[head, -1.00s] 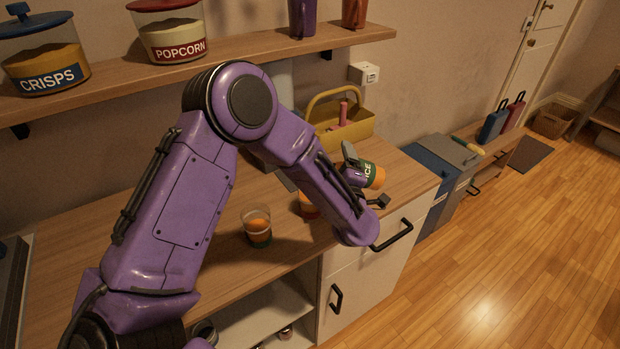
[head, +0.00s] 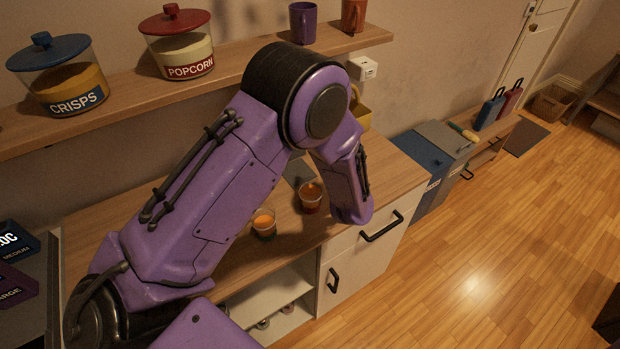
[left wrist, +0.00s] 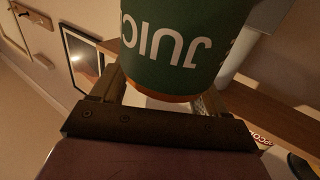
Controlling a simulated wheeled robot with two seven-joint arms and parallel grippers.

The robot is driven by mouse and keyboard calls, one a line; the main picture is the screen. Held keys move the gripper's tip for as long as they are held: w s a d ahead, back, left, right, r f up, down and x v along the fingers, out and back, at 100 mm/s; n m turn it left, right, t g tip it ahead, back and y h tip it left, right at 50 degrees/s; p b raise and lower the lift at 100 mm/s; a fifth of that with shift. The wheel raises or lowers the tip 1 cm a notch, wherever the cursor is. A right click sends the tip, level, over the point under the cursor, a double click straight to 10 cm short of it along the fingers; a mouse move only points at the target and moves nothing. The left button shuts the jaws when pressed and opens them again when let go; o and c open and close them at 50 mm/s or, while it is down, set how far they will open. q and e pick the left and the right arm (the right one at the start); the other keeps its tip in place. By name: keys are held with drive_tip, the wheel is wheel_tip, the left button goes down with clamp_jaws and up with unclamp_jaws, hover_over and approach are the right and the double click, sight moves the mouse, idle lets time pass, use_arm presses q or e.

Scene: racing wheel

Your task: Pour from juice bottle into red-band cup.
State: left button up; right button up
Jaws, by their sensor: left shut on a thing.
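The juice bottle (left wrist: 185,45) has a green label with white letters that read upside down in the left wrist view, and an orange strip at its edge. My left gripper (left wrist: 158,88) is shut on it, with a finger on each side. In the head view my left arm hides the gripper and bottle. A clear cup with a reddish band (head: 311,197) stands upright on the counter, just left of my forearm, with dark orange contents. Another clear cup (head: 264,223), greenish near its base, stands to its left with orange contents. My right gripper is not in view.
The wooden counter (head: 290,240) has a front edge above a drawer and open shelf. A wall shelf (head: 120,105) above holds crisps (head: 62,80) and popcorn (head: 180,45) jars and two mugs. A yellow caddy (head: 360,110) is partly hidden behind my arm.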

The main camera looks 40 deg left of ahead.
use_arm(q)
drive_tip(key=shift+w+d+r, duration=0.1)
drive_tip(key=shift+r, duration=3)
